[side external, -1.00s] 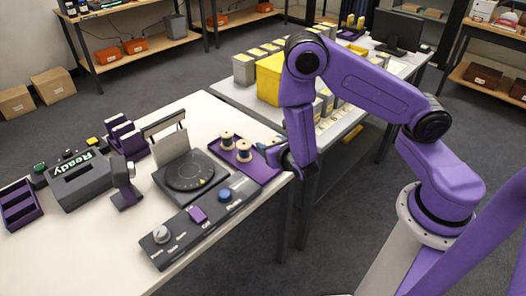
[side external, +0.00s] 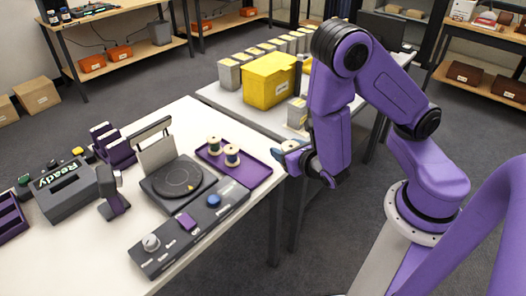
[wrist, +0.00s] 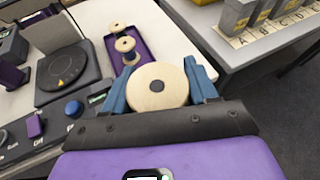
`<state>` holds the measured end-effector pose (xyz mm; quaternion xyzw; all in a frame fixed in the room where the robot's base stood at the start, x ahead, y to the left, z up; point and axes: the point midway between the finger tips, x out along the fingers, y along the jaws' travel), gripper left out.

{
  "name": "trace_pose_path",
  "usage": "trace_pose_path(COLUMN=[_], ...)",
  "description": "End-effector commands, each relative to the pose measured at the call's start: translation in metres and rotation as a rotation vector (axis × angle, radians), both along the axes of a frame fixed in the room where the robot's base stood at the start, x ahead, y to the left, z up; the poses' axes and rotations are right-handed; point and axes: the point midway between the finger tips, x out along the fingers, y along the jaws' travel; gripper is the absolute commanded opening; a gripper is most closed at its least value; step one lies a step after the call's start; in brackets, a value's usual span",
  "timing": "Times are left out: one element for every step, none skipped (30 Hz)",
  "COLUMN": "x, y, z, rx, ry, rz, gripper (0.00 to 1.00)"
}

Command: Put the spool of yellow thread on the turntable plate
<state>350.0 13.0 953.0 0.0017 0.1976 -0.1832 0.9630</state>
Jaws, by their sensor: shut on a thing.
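My gripper (side external: 290,150) is shut on a spool (wrist: 145,90), off the right end of the purple tray. The turntable plate (side external: 177,182) is a dark disc with a small orange mark on a black base, left of my gripper. It also shows at upper left in the wrist view (wrist: 62,68); nothing rests on it.
The purple tray (side external: 255,175) lies at the white table's right edge. A pale upright panel (side external: 157,154) stands behind the turntable. A control panel with knobs (side external: 190,228) lies in front. A yellow box (side external: 268,82) and grey boxes (side external: 229,75) stand on the neighbouring table.

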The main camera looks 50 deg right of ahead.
Motion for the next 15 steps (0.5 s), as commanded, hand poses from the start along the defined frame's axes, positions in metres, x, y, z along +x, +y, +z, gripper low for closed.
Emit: trace_pose_path(x=[-0.001, -0.001, -0.001, -0.001, -0.001, 0.001, 0.002, 0.004, 0.007, 0.010, 0.013, 0.018, 0.022, 0.027, 0.033], y=[0.000, 0.000, 0.000, 0.000, 0.001, 0.002, 0.004, 0.005, 0.009, 0.012, 0.015, 0.021, 0.025, 0.030, 0.037], z=[0.000, 0.001, 0.001, 0.001, 0.001, 0.001, 0.001, 0.001, 0.001, 0.001, 0.001, 0.001, 0.002, 0.002, 0.003], rx=[0.001, 0.001, 0.001, 0.001, 0.001, 0.002, 0.003, 0.005, 0.006, 0.008, 0.009, 0.011, 0.013, 0.015, 0.017], ry=[0.000, 0.000, 0.000, 0.000, 0.001, 0.001, 0.002, 0.004, 0.006, 0.008, 0.010, 0.015, 0.017, 0.019, 0.022], rz=[0.000, 0.000, 0.000, 0.000, 0.000, 0.001, 0.003, 0.004, 0.009, 0.010, 0.014, 0.021, 0.026, 0.031, 0.038], gripper=[0.28, 0.28, 0.28, 0.28, 0.28, 0.28, 0.28, 0.28, 0.28, 0.28, 0.28, 0.28, 0.28, 0.28, 0.28])
